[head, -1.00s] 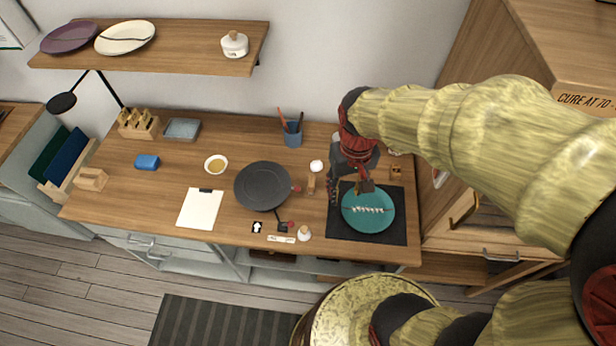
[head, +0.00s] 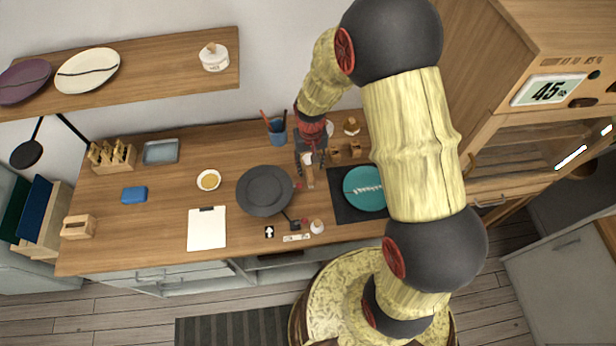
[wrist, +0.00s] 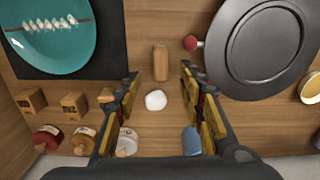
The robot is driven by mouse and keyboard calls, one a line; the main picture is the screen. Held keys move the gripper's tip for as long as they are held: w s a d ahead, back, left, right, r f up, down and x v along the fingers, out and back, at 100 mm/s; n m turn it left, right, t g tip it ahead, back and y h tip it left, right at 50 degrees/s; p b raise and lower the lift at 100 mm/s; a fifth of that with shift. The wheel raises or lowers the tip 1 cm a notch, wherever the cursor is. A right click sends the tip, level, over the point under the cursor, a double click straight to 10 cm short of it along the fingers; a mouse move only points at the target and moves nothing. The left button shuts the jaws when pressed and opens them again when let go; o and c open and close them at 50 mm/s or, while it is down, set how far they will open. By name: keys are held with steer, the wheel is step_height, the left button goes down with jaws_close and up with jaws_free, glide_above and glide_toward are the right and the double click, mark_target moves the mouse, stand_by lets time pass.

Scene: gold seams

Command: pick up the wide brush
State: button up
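My gripper (wrist: 160,74) is open and empty in the wrist view. Its two fingers stand apart, pointing down over the table. A small upright-looking brown wooden piece (wrist: 160,62) lies in line with the gap between the fingertips, below them. It may be the wide brush, but I cannot make out bristles. In the head view, my gripper (head: 309,158) hangs over the same brown piece (head: 309,178), partly covering it. A blue cup (head: 277,134) holding thin-handled tools stands behind and left of the gripper. It also shows in the wrist view (wrist: 191,141).
A round white thing (wrist: 155,100) lies close to the brown piece. A dark round turntable-like disc (head: 265,190) is left of the gripper. A teal plate (head: 365,188) on a black mat (head: 345,212) is right. Small wooden blocks (wrist: 75,105) and jars stand nearby.

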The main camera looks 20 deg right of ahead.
mark_target(310, 174)
step_height(310, 174, down, 2)
steer(key=shift+f, duration=2.9)
steer(key=shift+s, duration=0.1)
steer(key=c, duration=0.3)
jaws_close()
